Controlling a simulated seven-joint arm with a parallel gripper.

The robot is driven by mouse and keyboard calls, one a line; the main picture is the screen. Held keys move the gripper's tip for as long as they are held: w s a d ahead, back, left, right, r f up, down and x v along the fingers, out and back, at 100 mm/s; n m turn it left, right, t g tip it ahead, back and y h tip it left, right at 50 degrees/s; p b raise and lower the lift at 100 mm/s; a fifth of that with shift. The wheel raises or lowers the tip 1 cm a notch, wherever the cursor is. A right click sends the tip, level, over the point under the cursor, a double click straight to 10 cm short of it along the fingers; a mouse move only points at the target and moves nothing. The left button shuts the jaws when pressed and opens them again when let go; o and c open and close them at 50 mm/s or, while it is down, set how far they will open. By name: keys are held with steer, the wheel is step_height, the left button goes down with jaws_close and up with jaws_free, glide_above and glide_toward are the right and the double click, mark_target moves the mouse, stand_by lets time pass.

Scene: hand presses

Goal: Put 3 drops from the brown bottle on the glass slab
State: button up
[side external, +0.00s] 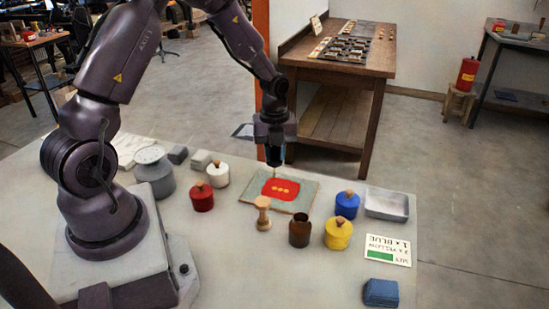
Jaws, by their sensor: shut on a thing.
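The glass slab (309,193) lies flat on the table, pale green-grey, with a red patch (270,194) on it. A short row of yellow-orange spots (280,188) sits on the red patch. The brown bottle (300,232) stands upright in front of the slab, with its dark top apparently open. My gripper (274,160) points down just above the back edge of the slab. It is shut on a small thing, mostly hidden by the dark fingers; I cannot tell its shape.
Blue (347,204), yellow (338,233), red (202,196) and white (218,174) lidded pots stand around the slab. A wooden, spool-shaped piece (263,213) stands at its front edge. A grey tray (387,204), a printed card (388,250) and a blue block (381,292) are at right.

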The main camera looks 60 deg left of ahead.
steer(key=shift+r, duration=2.05)
